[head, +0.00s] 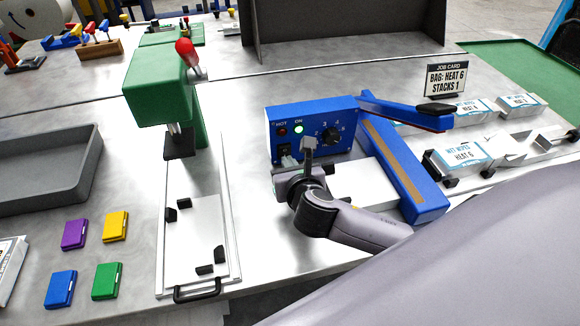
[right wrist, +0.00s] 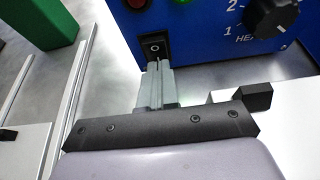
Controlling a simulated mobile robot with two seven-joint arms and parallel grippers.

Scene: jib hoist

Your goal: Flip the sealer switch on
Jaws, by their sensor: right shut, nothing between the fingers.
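The blue sealer (head: 312,125) stands on the metal bench, with a dial (head: 331,136), a dark red HOT lamp and a lit green ON lamp (head: 299,129) on its front. Its black rocker switch (right wrist: 154,46) with a white circle mark shows in the right wrist view, below the lamps; it also shows partly in the head view (head: 285,152). My right gripper (right wrist: 155,66) is shut and empty, its fingertips at the lower edge of the switch; I cannot tell whether they touch it. It shows in the head view too (head: 308,143). My left gripper is out of view.
The sealer's blue arm (head: 405,111) extends to the right. A green press (head: 160,88) with a red-knobbed lever stands left, above a metal tray (head: 228,262). Coloured blocks and a grey bin (head: 45,178) lie farther left. Packs and a job card (head: 445,79) are at right.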

